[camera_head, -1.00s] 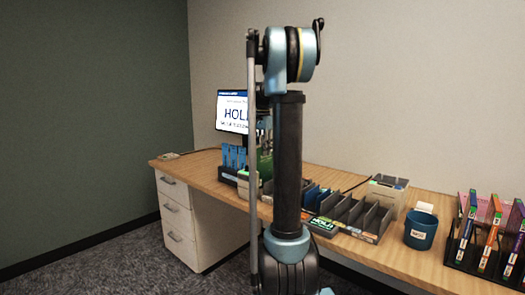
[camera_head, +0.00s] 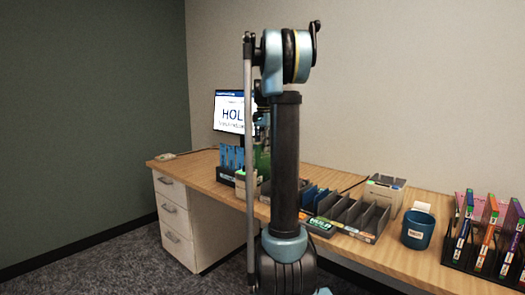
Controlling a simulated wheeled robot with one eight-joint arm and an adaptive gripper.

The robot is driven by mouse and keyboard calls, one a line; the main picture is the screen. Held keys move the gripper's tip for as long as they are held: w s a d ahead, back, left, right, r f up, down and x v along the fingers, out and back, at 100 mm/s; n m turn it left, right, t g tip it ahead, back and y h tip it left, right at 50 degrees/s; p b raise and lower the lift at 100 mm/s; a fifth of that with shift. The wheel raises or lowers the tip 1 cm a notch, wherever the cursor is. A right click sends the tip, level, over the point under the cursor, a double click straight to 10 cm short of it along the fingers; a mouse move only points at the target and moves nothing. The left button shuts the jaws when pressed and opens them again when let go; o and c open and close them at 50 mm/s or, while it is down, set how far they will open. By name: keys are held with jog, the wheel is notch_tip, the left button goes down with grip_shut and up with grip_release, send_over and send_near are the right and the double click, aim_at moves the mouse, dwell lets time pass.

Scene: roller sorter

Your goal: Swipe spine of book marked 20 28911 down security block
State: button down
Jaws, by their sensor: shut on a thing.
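My gripper (camera_head: 262,119) is mostly hidden behind my own arm, in front of the monitor. It is shut on a green book (camera_head: 262,157), which hangs upright below it above the desk. Only a narrow strip of the book shows left of the arm, and its number and spine cannot be read. A larger grey box with a green mark on top (camera_head: 384,191) stands further right. I cannot tell which of these is the security block, or whether the book touches anything.
A dark holder with blue items (camera_head: 231,158) and a lit monitor (camera_head: 229,111) are at the left of the desk (camera_head: 193,170). A slotted dark rack (camera_head: 352,216), a blue cup (camera_head: 417,230) and a rack of coloured books (camera_head: 487,240) line the right. The desk's left end is mostly bare.

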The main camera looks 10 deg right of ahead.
notch_tip(320, 180, up, 11)
dwell(1.1)
jog(key=shift+f, duration=0.15)
